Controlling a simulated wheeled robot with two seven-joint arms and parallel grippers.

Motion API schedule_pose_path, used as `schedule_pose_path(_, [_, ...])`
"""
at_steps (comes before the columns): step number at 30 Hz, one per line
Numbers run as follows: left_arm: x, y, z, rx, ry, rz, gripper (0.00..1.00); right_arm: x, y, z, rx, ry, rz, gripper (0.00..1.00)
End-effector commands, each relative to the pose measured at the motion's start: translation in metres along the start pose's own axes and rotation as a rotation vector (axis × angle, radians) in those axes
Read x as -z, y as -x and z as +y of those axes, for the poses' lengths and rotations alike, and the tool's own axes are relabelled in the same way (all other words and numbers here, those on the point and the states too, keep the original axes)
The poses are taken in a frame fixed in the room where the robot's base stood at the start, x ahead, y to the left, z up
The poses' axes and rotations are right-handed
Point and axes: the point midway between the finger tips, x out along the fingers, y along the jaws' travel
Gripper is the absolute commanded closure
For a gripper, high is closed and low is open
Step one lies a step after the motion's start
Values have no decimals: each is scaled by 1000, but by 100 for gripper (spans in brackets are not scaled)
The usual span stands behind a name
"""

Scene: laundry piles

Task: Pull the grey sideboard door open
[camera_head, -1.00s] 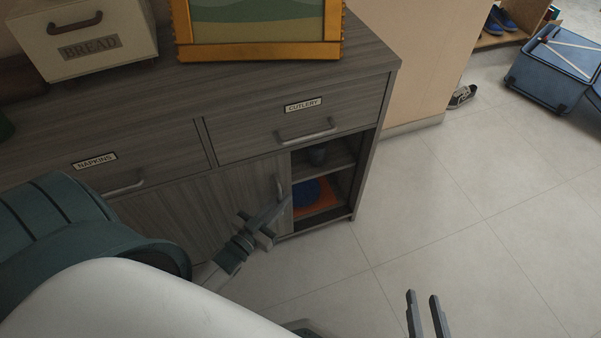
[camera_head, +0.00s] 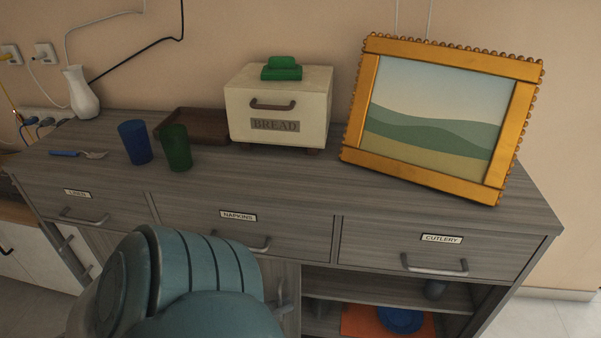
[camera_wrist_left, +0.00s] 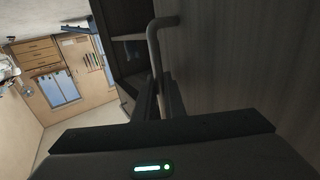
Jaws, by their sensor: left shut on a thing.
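The grey sideboard (camera_head: 110,165) has wood-grain fronts. Its grey door (camera_head: 288,275) shows beside an open shelf compartment, partly hidden by my left arm. The door's face (camera_wrist_left: 240,60) fills the right of that view. My right gripper is out of view.
On top stand a bread box (camera_head: 285,105), a gold picture frame (camera_head: 440,180), blue (camera_head: 135,142) and green (camera_head: 176,148) cups and a white vase (camera_head: 80,92). The open compartment holds a blue dish (camera_head: 401,319) over an orange thing (camera_head: 360,322). Floor at right (camera_head: 550,322) is clear.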

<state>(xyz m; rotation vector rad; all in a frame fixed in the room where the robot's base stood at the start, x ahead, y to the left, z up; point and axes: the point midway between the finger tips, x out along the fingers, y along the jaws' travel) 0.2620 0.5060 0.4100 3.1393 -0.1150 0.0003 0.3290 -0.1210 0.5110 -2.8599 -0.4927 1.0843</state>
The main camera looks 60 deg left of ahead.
Motion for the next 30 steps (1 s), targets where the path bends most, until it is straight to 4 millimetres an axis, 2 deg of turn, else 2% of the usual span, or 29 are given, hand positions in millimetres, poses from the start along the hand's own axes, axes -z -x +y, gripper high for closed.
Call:
schedule_pose_path(4, [0,7,-4,-1,0,-1,100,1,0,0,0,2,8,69])
schedule_pose_path(13, [-1,8,-4,0,0,-1,100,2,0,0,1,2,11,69])
schedule_pose_path(14, [-1,8,-4,0,0,-1,88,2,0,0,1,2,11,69])
schedule_pose_path(15, [-1,8,-4,0,0,-1,82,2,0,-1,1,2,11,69])
schedule_pose_path(30, [0,9,-4,0,0,-1,82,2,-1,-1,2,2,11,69])
